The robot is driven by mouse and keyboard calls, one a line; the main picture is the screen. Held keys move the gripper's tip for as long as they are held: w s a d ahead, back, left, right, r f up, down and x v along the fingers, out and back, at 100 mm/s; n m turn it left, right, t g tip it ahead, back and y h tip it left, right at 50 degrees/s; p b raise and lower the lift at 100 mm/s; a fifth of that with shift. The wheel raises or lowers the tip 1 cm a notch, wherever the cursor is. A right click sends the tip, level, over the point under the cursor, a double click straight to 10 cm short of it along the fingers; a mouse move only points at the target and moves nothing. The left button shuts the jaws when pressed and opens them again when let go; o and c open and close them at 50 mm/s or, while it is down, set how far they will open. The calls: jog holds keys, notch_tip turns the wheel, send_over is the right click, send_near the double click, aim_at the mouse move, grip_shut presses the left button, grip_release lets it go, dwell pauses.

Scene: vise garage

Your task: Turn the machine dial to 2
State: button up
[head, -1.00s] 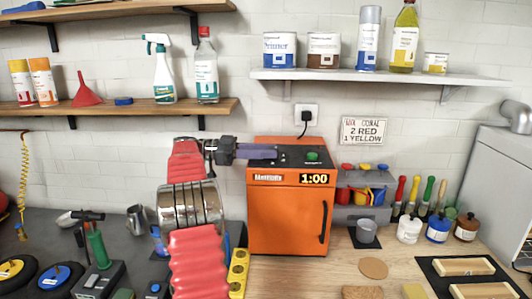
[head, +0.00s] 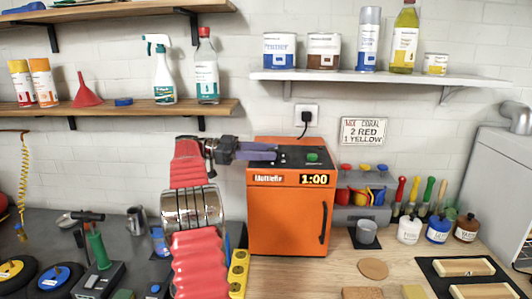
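The orange machine (head: 287,222) stands on the bench at the picture's centre, with 1:00 on its front display (head: 314,179). Its dark top panel (head: 290,154) carries a green button (head: 312,157) at the right and small pale marks left of it. My gripper (head: 274,153) comes in from the left over the left part of this panel, its bluish fingers pointing right. I cannot make out the dial itself; the fingers cover that part of the panel. Whether they touch anything or how far they are apart is too small to tell.
A sign (head: 364,131) on the wall reads 2 red, 1 yellow. A grey holder (head: 360,208) with coloured scoops and a grey cup (head: 366,231) stand right of the machine. A shelf (head: 380,75) hangs above.

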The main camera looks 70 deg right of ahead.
jog(key=shift+s+a+n+t+h, duration=0.15)
jog(key=shift+n+t+h, duration=0.15)
jog(key=shift+n+h, duration=0.5)
jog(key=shift+w+a+n+t+h, duration=0.15)
jog(key=shift+n+t+h, duration=0.25)
jog(key=shift+h, duration=0.7)
jog(key=shift+s+a+n+t+h, duration=0.1)
jog(key=shift+n+t+h, duration=0.3)
jog(key=shift+n+h, duration=0.35)
jog(key=shift+s+a+n+t+h, duration=0.1)
jog(key=shift+n+t+h, duration=0.4)
jog(key=shift+h, duration=0.45)
jog(key=shift+s+a+n+t+h, duration=0.15)
jog(key=shift+s+n+t+h, duration=0.05)
jog(key=shift+n+t+h, duration=1)
jog(key=shift+s+a+n+t+h, duration=0.1)
jog(key=shift+s+n+t+h, duration=0.05)
jog(key=shift+n+t+h, duration=1)
jog(key=v, duration=1.5)
jog(key=w+a+f+n+t+y, duration=0.1)
jog(key=a+f+n+t+y, duration=0.1)
jog(key=a, duration=0.5)
jog(key=w+a+f+n+t+y, duration=0.2)
jog(key=a+f+n+t, duration=0.2)
jog(key=a+f+n, duration=0.2)
jog(key=shift+a+f, duration=0.2)
jog(key=shift+a, duration=0.85)
jog(key=shift+t+y, duration=0.25)
